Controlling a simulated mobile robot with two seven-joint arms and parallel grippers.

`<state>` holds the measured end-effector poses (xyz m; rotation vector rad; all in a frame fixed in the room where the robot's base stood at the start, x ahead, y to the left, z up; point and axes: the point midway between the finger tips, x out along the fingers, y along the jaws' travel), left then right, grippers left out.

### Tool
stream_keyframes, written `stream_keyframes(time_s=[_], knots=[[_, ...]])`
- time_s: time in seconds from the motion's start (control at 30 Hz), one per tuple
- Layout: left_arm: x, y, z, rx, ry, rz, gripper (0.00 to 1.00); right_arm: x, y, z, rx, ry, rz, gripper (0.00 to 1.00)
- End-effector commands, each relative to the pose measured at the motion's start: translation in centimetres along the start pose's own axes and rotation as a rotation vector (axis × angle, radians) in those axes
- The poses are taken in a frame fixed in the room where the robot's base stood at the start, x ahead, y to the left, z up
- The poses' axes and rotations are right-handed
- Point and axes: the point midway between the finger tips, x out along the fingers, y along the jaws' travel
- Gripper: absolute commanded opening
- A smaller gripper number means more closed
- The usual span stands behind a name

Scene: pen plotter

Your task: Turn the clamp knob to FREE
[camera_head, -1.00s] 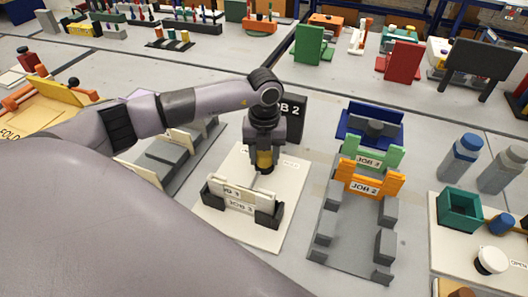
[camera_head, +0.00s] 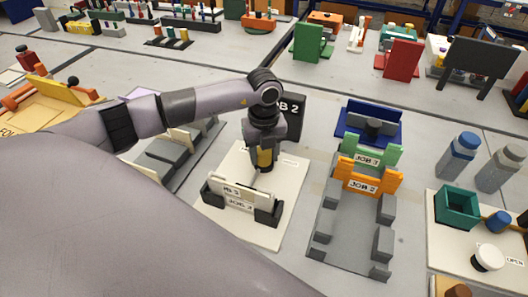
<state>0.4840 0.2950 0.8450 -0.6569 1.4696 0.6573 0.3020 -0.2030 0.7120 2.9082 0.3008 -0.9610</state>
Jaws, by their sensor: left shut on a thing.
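My left gripper (camera_head: 264,166) points down over the cream base plate (camera_head: 283,205), behind the holder with the white JOB 3 cards (camera_head: 236,196). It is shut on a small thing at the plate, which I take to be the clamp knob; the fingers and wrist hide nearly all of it. A yellow band shows just above the fingertips. A small label lies on the plate to the right of the gripper, too small to read. Which way the knob points cannot be seen. My right gripper is not in view.
A dark JOB 2 panel (camera_head: 293,118) stands right behind the gripper. To the right is a grey fixture (camera_head: 345,235) with an orange JOB 2 card (camera_head: 368,177) and a green card. Grey table shows between the fixtures.

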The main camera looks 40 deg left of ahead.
Motion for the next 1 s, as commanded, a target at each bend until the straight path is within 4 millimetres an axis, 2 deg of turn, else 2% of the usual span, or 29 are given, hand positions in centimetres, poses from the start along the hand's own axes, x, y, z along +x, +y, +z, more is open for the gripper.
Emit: stream_keyframes(time_s=[0.03, 0.07, 0.1, 0.13, 0.47, 0.8, 1.0], knots=[[-0.1, -0.1, 0.0, 0.000, -0.001, -0.002, 0.15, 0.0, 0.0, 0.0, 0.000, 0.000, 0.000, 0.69], [-0.1, -0.1, 0.0, 0.000, -0.001, -0.002, 0.52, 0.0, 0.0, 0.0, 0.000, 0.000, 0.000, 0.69], [-0.1, -0.1, 0.0, 0.001, -0.001, -0.002, 0.65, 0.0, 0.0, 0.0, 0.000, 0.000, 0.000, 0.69], [-0.1, -0.1, 0.0, 0.001, -0.001, -0.002, 0.69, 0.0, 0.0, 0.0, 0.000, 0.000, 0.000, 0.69], [-0.4, -0.1, 0.0, 0.001, -0.001, -0.002, 0.69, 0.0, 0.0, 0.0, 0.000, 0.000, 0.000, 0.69], [-5.5, -0.1, 0.0, 0.002, -0.003, -0.004, 0.69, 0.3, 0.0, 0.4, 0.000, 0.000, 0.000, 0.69], [-7.1, 0.0, 0.0, 0.000, -0.001, -0.003, 0.69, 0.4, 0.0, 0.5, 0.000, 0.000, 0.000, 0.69]])
